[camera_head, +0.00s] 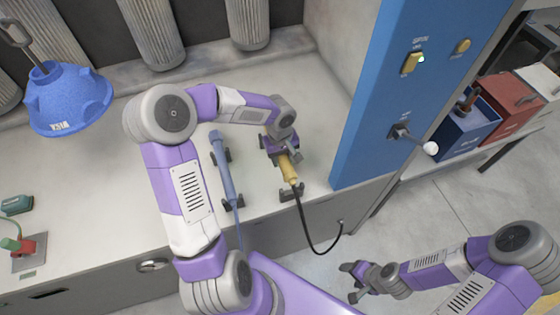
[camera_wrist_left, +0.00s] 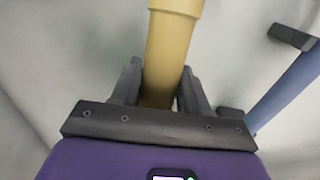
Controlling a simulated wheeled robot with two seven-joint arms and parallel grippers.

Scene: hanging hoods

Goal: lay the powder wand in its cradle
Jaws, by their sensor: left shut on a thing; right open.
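A yellow wand (camera_head: 288,169) with a black hose at its near end is at the right part of the bench. My left gripper (camera_head: 279,150) is shut on it from above, and it also shows between the fingers in the left wrist view (camera_wrist_left: 168,45). A dark cradle bracket (camera_head: 291,194) stands at the wand's near end; I cannot tell whether the wand rests in it or is just above. My left gripper hides the wand's far end and most of what lies below. My right gripper (camera_head: 356,281) is open and empty, low in front of the bench.
A blue wand (camera_head: 222,160) lies on dark brackets left of the yellow one. The black hose (camera_head: 311,239) hangs over the bench edge. A blue switch panel (camera_head: 385,120) stands to the right. A blue hood (camera_head: 68,98) hangs at left. Bench space (camera_head: 95,180) is clear at left.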

